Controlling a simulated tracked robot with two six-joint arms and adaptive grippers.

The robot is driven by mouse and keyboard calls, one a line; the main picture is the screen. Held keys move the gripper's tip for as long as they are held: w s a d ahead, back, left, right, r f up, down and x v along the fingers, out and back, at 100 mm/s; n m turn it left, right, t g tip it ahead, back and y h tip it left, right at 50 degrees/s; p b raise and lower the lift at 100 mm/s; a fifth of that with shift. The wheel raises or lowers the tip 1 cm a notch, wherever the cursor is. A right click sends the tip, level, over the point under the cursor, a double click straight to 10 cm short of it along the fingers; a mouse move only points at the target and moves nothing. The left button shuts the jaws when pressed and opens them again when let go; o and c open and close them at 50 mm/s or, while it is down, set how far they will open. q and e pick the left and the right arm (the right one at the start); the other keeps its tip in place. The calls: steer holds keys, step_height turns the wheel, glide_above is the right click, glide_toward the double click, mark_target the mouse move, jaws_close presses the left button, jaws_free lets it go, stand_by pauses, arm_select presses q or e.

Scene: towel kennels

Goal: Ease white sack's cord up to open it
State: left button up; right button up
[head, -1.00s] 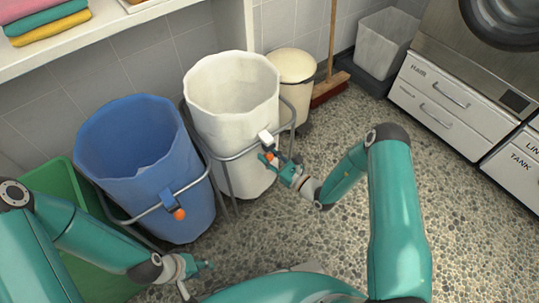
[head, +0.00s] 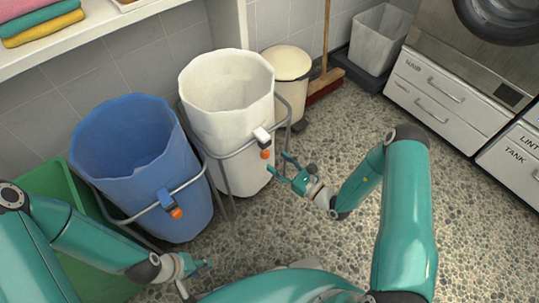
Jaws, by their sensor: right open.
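The white sack (head: 226,130) hangs wide open in a grey metal frame at the centre left.
A blue sack (head: 143,170) with a blue clip and orange ball stands left of the white one. A green bin (head: 60,205) is further left. A cream pedal bin (head: 286,68), broom (head: 325,85) and grey bin (head: 378,42) stand behind. Pebbled floor is free at right.

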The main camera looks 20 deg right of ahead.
steer(key=v, duration=0.5)
steer(key=shift+s+d, duration=0.2)
steer(key=shift+s, duration=0.05)
